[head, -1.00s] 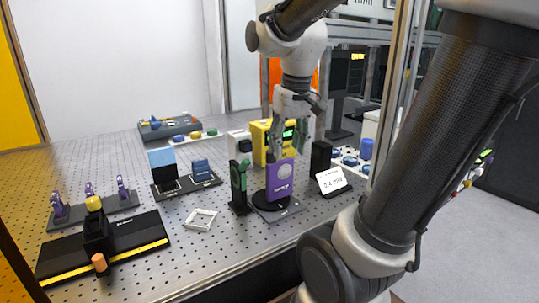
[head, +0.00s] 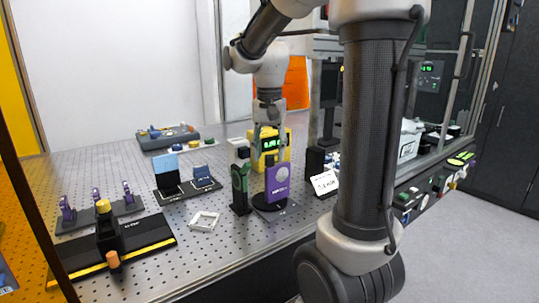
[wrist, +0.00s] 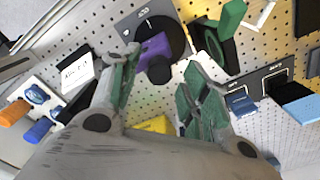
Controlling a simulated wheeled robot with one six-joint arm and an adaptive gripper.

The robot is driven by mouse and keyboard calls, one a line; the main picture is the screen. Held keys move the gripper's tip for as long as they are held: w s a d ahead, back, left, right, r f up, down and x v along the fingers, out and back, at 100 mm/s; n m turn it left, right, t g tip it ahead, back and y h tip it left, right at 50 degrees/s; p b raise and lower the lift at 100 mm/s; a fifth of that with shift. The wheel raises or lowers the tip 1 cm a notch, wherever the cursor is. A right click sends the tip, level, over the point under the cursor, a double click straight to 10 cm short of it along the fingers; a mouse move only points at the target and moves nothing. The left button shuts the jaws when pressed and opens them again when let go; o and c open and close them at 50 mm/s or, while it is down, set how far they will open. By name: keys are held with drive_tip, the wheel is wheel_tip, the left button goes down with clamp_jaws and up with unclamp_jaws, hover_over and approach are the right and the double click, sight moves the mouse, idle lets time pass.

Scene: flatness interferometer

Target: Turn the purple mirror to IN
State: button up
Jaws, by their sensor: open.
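The purple mirror (head: 277,181) is an upright purple plate with a pale round spot, standing on a round black turntable base (head: 266,206). In the wrist view the purple mirror (wrist: 154,50) shows from above, between my fingertips in the picture, on its black disc (wrist: 172,28). My gripper (head: 268,152) is open, pointing down just above and behind the mirror's top edge. In the wrist view my gripper (wrist: 165,60) has its two green fingers spread, with nothing between them that I can see gripped. Whether a finger touches the mirror is unclear.
A dark green post (head: 240,186) stands close left of the mirror. A white sign (head: 325,182) and a black block stand to the right. A white square frame (head: 204,221) lies at the front left.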

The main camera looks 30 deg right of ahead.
drive_tip(key=shift+f, duration=0.6)
drive_tip(key=shift+c, duration=0.5)
clamp_jaws()
drive_tip(key=shift+n, duration=0.4)
drive_tip(key=n, duration=0.3)
drive_tip(key=shift+n, duration=2.5)
